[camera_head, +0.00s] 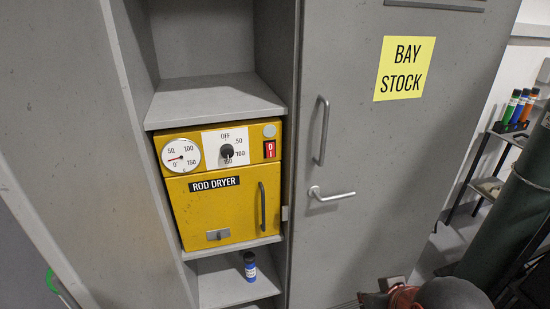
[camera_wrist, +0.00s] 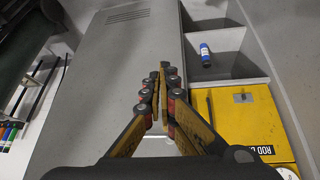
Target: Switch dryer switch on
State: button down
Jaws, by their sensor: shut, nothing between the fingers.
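The yellow rod dryer (camera_head: 218,190) sits in an open cabinet bay, its door closed. Its red rocker switch (camera_head: 269,149), marked 0 and I, is at the right of the control panel, below a round grey button; which way it is pressed is too small to tell. In the wrist view, the dryer (camera_wrist: 228,108) shows at the right, in a turned view, with its switch not recognisable. My gripper (camera_wrist: 164,72) is shut and empty, in front of the grey cabinet door, apart from the dryer. In the head view, part of my arm shows at the bottom edge.
A dial gauge (camera_head: 181,156) and a black knob (camera_head: 227,151) share the dryer's panel. A blue bottle (camera_head: 250,266) stands on the shelf below. The closed BAY STOCK door (camera_head: 400,150) has a protruding bar handle (camera_head: 322,130) and lever (camera_head: 331,194) right of the dryer.

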aim_at(270, 158)
jog(key=w+a+r+n+t+y+p, duration=0.1)
jog(key=w+a+r+n+t+p, duration=0.2)
jog(key=w+a+r+n+p, duration=0.1)
jog(key=w+a+r+n+t+y+p, duration=0.2)
jog(key=w+a+n+p, duration=0.4)
jog(key=w+n+p, duration=0.3)
jog(key=w+a+r+n+t+y+p, duration=0.1)
jog(key=w+a+r+n+t+p, duration=0.3)
jog(key=w+a+r+n+p, duration=0.1)
jog(key=w+r+n+p, duration=0.1)
jog(key=w+r+p, duration=0.1)
jog(key=w+p, duration=0.1)
jog(key=shift+w+a+n+p, duration=0.15)
jog(key=shift+w+n+p, duration=0.15)
jog(key=shift+p, duration=0.3)
jog(key=x, duration=0.7)
jog(key=p+x, duration=0.1)
jog(key=x, duration=0.6)
jog(key=shift+a+r, duration=0.1)
jog(key=shift+r, duration=0.15)
